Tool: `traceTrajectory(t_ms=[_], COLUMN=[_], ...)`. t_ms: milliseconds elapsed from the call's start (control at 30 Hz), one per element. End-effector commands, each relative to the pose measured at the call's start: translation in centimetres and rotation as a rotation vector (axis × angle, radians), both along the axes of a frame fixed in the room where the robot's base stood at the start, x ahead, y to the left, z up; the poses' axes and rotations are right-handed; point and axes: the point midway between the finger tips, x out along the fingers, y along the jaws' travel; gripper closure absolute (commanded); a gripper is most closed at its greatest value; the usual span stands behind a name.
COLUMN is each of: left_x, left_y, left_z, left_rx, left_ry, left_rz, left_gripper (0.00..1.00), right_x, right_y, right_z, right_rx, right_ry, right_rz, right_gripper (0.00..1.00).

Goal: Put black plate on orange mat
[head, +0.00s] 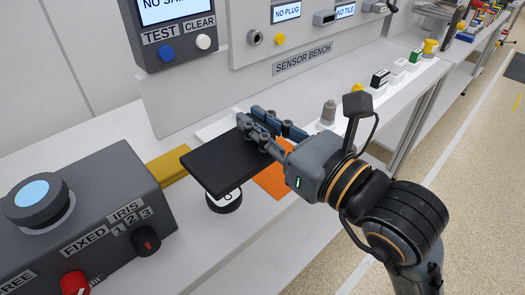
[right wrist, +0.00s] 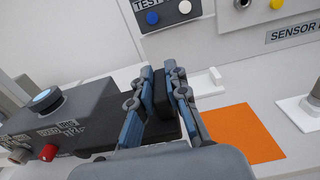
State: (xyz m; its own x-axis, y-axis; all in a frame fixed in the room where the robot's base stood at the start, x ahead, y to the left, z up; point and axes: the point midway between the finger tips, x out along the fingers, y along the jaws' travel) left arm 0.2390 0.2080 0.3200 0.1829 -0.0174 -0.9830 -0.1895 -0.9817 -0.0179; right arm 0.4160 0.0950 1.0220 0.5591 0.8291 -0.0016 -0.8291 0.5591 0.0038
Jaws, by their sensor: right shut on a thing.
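My right gripper (head: 268,139) is shut on the black plate (head: 215,165) at the plate's right edge. The plate is held flat above the bench in the head view. In the right wrist view, the plate (right wrist: 161,128) shows edge-on between the two fingers of the gripper (right wrist: 172,75). The orange mat (head: 272,181) lies on the white bench, to the right of the plate and partly hidden under my gripper. In the right wrist view the mat (right wrist: 238,132) lies bare to the right of the gripper. My left gripper is not in view.
A dark control box (head: 85,215) with knobs stands at the left. A yellow block (head: 168,166) and a round dial (head: 226,201) are close to the plate. A grey post (head: 328,112) stands behind my gripper. The sensor bench panel (head: 303,60) rises at the back.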

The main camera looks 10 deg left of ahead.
Motion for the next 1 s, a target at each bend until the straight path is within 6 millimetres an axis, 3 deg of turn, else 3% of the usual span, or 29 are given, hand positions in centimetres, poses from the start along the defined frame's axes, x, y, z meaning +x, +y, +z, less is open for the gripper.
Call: traceTrajectory(t_ms=[167,467,600,1000], left_x=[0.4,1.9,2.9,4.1], left_y=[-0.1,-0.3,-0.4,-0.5], left_z=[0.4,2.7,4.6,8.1], left_rx=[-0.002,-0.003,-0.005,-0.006], left_ry=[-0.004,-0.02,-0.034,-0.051], left_rz=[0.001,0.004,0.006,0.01], left_gripper=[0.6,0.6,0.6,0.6], right_x=[1.5,8.5,10.6,13.3], right_y=[-0.5,-3.0,-3.8,-4.7], right_z=[-0.8,-4.1,-6.9,-10.8], right_rx=[-0.003,-0.004,-0.003,-0.003], right_ry=[0.001,0.001,0.003,0.001], right_rz=[-0.002,-0.005,-0.002,-0.001], right_gripper=[1.0,1.0,1.0,1.0])
